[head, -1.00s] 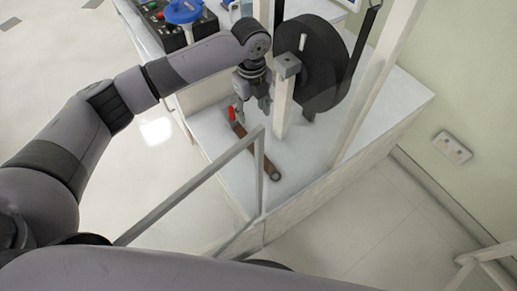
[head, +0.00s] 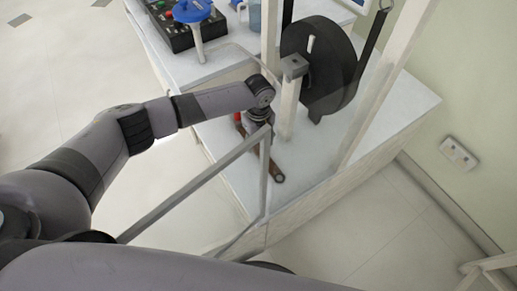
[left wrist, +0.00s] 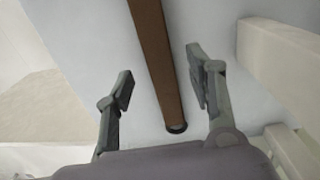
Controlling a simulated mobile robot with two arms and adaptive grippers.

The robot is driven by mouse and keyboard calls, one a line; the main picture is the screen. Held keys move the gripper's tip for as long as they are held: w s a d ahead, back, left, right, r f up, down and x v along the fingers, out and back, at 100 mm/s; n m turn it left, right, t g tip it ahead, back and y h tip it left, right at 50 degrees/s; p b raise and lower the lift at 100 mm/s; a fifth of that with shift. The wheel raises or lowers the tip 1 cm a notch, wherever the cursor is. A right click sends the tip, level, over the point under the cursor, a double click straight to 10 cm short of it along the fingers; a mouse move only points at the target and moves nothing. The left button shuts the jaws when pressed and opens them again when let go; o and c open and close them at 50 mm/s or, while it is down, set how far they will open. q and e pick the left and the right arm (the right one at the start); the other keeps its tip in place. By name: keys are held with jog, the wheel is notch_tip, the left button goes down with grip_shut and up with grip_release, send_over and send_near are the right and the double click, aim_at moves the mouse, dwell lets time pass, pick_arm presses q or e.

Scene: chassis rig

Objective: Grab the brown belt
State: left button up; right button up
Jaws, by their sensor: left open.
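The brown belt (head: 273,165) lies on the white bench top in the head view, a narrow brown strip with a dark round end towards the front. My left gripper and wrist hide part of it there. In the left wrist view the brown belt (left wrist: 158,55) runs from the top edge down to its round end, between the two fingers of my left gripper (left wrist: 158,90). The fingers are open and apart from the belt on both sides. The right gripper is not in view.
A pale post (head: 289,110) and a large black wheel (head: 325,70) stand just right of the belt. A grey frame rail (head: 200,180) crosses in front. A black control box (head: 178,25) and a blue funnel-like item (head: 190,10) stand at the back.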

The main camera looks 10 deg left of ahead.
pick_arm(q)
jog(key=shift+f, duration=1.45)
jog(key=shift+c, duration=0.4)
grip_shut()
